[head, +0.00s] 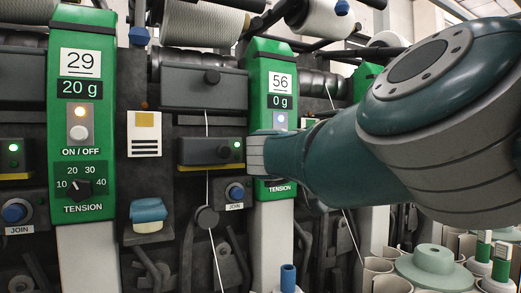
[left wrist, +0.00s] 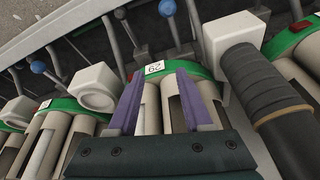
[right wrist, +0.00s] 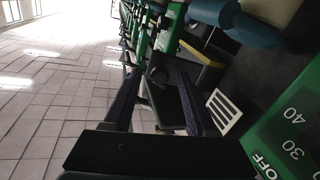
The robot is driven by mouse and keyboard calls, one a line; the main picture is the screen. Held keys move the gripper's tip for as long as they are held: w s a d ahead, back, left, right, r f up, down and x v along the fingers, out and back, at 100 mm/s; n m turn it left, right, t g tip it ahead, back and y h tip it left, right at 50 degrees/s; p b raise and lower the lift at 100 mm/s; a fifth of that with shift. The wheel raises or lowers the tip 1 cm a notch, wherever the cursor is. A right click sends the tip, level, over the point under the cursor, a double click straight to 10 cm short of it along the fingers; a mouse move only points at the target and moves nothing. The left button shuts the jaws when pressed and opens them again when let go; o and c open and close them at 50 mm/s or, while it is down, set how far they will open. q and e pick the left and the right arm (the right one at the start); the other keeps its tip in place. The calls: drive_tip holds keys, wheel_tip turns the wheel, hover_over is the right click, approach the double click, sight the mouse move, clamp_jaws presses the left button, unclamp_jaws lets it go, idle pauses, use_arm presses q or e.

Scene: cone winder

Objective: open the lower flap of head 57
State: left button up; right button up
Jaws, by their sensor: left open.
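No plate reading 57 shows in any view. In the head view, the green panel of head 56 (head: 270,100) stands in the middle. Another green panel (head: 365,72) to its right is mostly hidden by my arm, and its number cannot be read. No flap of head 57 can be made out. My left gripper (left wrist: 160,75) is open and empty in the left wrist view, above a green band with a small number tag (left wrist: 154,68). My right gripper (right wrist: 157,85) is open with nothing clear between its fingers, beside the machine front; its arm crosses the head view from the right.
The panel of head 29 (head: 81,110) stands at the left. A thread cone (head: 205,25) lies above. A pale green disc (head: 434,265) and tubes stand at the lower right. In the left wrist view, a dark-wrapped cylinder (left wrist: 270,95) is close by. Tiled floor (right wrist: 55,95) is open.

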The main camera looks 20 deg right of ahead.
drive_tip(key=shift+s+a+r+p, duration=0.1)
drive_tip(key=shift+a+r+p, duration=0.1)
drive_tip(key=shift+a+p, duration=0.15)
drive_tip(key=p+v, duration=0.5)
drive_tip(key=v, duration=0.4)
drive_tip(key=shift+f, duration=0.2)
drive_tip(key=shift+s+a, duration=0.1)
drive_tip(key=shift+c, duration=0.3)
